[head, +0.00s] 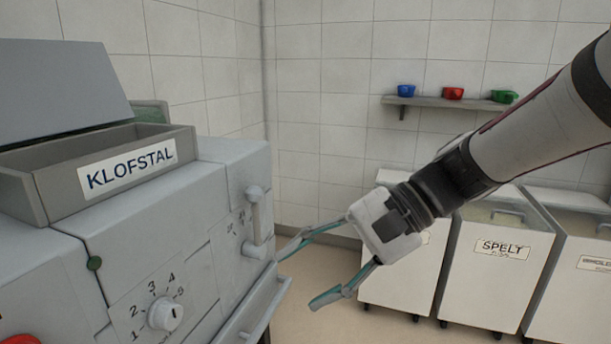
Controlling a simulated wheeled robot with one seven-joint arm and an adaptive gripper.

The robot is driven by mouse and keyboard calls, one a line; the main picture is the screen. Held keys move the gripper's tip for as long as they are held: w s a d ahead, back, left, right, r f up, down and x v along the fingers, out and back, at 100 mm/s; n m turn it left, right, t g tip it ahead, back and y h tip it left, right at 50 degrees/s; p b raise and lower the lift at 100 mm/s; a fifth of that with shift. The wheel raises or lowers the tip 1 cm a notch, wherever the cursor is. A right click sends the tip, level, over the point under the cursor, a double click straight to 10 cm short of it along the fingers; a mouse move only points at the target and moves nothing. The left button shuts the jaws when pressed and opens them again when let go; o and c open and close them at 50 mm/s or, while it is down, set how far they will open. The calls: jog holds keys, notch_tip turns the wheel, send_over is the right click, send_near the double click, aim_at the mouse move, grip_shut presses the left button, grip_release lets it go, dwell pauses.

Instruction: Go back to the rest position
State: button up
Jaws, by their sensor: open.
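My gripper (303,272) is in the middle of the head view, reaching in from the right on my arm. Its two fingers with teal pads are spread wide, and nothing is between them. The upper fingertip appears close to the right edge of the grey machine (205,205); I cannot tell whether it touches. The machine has a handle (257,222) on its right part, a white numbered dial (166,312) and a ledge (258,310) low on its front.
A grey tray labelled KLOFSTAL (50,190) sits on the machine. White bins, one labelled SPELT (490,285), stand behind my arm at right. A wall shelf (440,103) holds a blue bowl (406,91), a red bowl (453,93) and a green bowl (504,97). Floor shows below my gripper.

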jog(key=s+d+f+n+t+h, duration=0.1)
jog(key=s+d+f+n+h, duration=0.2)
jog(key=s+d+h, duration=0.5)
jog(key=s+d+f+n+t+h, duration=0.1)
jog(key=s+d+f+n+h, duration=0.15)
jog(key=s+d, duration=0.95)
notch_tip(320, 180, up, 22)
jog(key=a+t+p, duration=0.1)
jog(key=t+p, duration=0.2)
jog(key=p, duration=1.6)
jog(key=shift+s+a, duration=0.15)
jog(key=shift+a, duration=0.15)
jog(key=shift+f, duration=0.1)
